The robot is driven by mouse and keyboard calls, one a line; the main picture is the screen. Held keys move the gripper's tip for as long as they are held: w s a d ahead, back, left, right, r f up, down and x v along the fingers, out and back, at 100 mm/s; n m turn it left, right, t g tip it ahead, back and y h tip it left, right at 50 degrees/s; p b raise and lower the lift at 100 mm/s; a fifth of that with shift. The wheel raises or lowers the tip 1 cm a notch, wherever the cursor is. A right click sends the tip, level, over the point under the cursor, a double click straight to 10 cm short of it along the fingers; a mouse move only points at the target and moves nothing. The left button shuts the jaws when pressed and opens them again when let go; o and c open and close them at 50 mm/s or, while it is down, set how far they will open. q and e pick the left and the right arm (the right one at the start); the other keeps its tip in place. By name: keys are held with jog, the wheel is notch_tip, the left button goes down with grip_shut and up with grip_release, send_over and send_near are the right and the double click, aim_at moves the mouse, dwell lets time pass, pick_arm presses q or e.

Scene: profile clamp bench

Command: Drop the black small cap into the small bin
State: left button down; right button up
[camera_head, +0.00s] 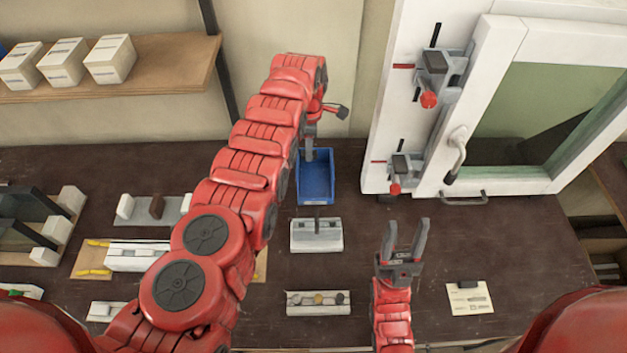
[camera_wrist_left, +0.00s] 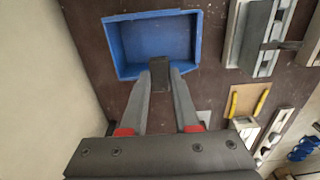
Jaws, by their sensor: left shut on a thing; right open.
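The small bin is a blue open box (camera_head: 318,198) on the dark bench, and it also shows in the left wrist view (camera_wrist_left: 197,45). My left gripper (camera_head: 309,156) reaches over the bin's left part in the head view. In the left wrist view its fingers (camera_wrist_left: 160,80) are shut on the black small cap (camera_wrist_left: 159,72), a dark block at the fingertips that overlaps the bin's near rim. The cap's height above the bin is hard to tell. No cap shows inside the bin. My right gripper (camera_head: 406,238) is open and empty above the bench, right of the bin.
A grey clamp block (camera_head: 316,236) stands just in front of the bin. A tray with several small round pieces (camera_head: 318,303) lies nearer. A white window frame with clamps (camera_head: 400,120) stands to the right. A paper note (camera_head: 470,299) lies at front right.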

pick_arm(q)
jog(key=shift+f, duration=0.35)
jog(key=shift+a+r, duration=0.1)
jog(key=c, duration=0.6)
grip_release()
jog(key=shift+r, duration=0.1)
